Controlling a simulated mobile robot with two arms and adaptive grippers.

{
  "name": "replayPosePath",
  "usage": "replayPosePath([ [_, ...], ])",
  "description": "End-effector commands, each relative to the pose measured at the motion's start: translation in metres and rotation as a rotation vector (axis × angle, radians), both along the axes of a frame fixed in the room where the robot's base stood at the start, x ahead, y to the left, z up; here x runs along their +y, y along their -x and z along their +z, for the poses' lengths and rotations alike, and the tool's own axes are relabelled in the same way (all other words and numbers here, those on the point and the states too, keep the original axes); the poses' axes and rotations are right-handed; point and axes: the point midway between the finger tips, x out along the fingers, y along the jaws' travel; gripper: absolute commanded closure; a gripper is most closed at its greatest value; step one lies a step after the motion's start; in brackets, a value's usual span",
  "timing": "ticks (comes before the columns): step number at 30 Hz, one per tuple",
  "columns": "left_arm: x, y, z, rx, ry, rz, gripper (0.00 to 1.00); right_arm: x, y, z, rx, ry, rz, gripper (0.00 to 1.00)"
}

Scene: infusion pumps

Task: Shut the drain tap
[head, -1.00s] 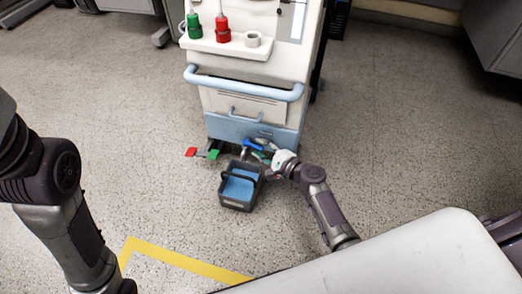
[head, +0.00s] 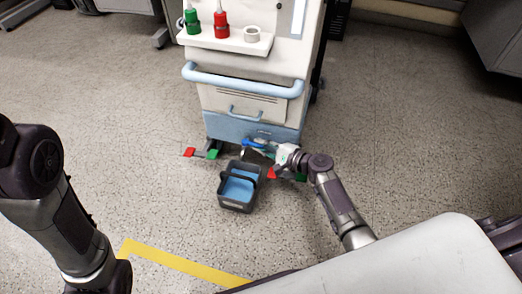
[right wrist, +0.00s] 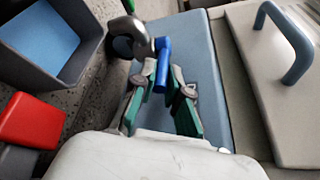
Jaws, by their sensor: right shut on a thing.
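The drain tap has a blue lever (right wrist: 163,66) and a grey metal body (right wrist: 130,38), low on the front of the white and blue machine (head: 252,80). My right gripper (right wrist: 163,100) has its green-lined fingers on either side of the lever's near end and is shut on it. In the head view the right gripper (head: 270,149) reaches in from the right, and the blue lever (head: 254,143) shows just left of it. The fingers hide part of the tap there. My left arm shows at the left, but its gripper is out of view.
A dark open caddy with a blue inside (head: 238,204) stands on the floor just below the tap. A red pedal (head: 272,173) is beside it, close under my right gripper. Red and green pedals (head: 189,152) lie left of the machine's base. The floor at left is clear.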

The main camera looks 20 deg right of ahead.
Motion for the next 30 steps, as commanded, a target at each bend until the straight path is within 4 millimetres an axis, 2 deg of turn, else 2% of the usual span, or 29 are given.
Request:
replayPosePath([
  [10,-0.001,0.004,0.001,-0.011,-0.001,0.0,0.61,-0.001,-0.001,0.0,0.002,-0.001,0.028,1.0],
  [11,-0.001,0.004,0.001,-0.011,-0.001,0.0,0.61,-0.001,-0.001,0.0,0.002,-0.001,0.028,0.83],
  [15,-0.001,0.004,0.001,-0.011,-0.001,0.0,0.61,-0.001,-0.001,0.0,0.003,0.0,0.027,0.61],
  [25,0.0,0.004,0.0,-0.011,-0.001,0.0,0.61,-0.003,0.001,0.0,0.002,-0.001,0.027,0.61],
  [30,0.0,0.004,0.0,-0.011,-0.001,0.0,0.61,-0.016,0.018,0.003,0.003,0.001,0.026,0.61],
])
